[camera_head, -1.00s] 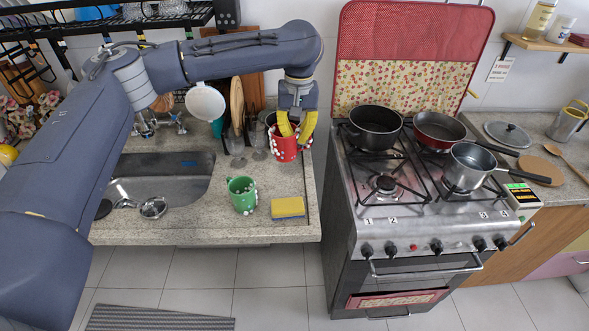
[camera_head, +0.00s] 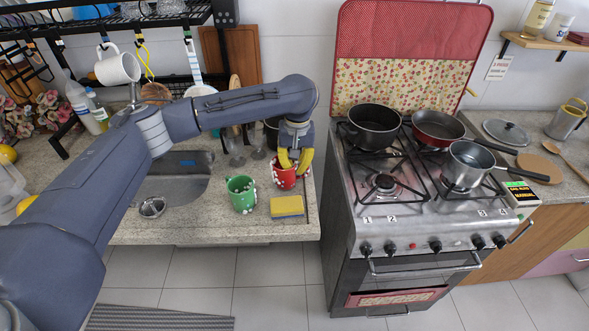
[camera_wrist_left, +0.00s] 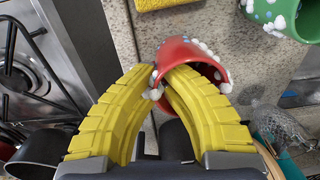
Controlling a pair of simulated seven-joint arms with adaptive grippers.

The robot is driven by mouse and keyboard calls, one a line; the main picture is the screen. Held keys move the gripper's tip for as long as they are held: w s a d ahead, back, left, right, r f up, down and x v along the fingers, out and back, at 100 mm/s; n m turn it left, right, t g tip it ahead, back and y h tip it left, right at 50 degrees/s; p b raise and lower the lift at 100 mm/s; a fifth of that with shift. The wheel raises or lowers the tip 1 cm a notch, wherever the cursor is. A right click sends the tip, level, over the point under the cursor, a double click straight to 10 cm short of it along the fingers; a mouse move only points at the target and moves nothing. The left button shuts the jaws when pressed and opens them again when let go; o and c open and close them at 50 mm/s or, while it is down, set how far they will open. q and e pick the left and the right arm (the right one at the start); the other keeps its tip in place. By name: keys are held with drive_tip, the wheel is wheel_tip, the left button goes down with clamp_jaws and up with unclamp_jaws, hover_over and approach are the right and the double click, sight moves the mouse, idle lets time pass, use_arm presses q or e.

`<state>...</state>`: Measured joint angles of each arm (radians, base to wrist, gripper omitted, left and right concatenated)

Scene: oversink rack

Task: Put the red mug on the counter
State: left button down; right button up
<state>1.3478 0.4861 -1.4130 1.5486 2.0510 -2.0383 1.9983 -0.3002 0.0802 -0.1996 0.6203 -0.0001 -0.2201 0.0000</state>
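The red mug (camera_head: 282,178) with white dots is at the right end of the counter (camera_head: 200,228), behind the sponge and right of the green mug. It looks upright and at or just above the counter; I cannot tell whether its base touches. My left gripper (camera_head: 294,168) points down at its right side. In the left wrist view, the yellow fingers (camera_wrist_left: 165,75) pinch the wall of the red mug (camera_wrist_left: 200,57), one finger inside the opening and one outside. My right gripper is not in view.
A green mug (camera_head: 242,194) and a yellow sponge (camera_head: 287,206) stand close by. The sink (camera_head: 170,188) is to the left, glasses (camera_head: 237,152) and a dark pot are behind. The stove (camera_head: 400,225) is to the right, across a gap. The counter's front strip is bare.

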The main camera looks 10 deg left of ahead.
use_arm(q)
drive_tip(key=shift+f, duration=0.5)
drive_tip(key=c, duration=2.1)
unclamp_jaws()
drive_tip(key=shift+f, duration=0.1)
drive_tip(key=o, duration=0.5)
drive_tip(key=r, duration=1.2)
drive_tip(key=shift+w+d+r, duration=0.1)
drive_tip(key=shift+d, duration=0.15)
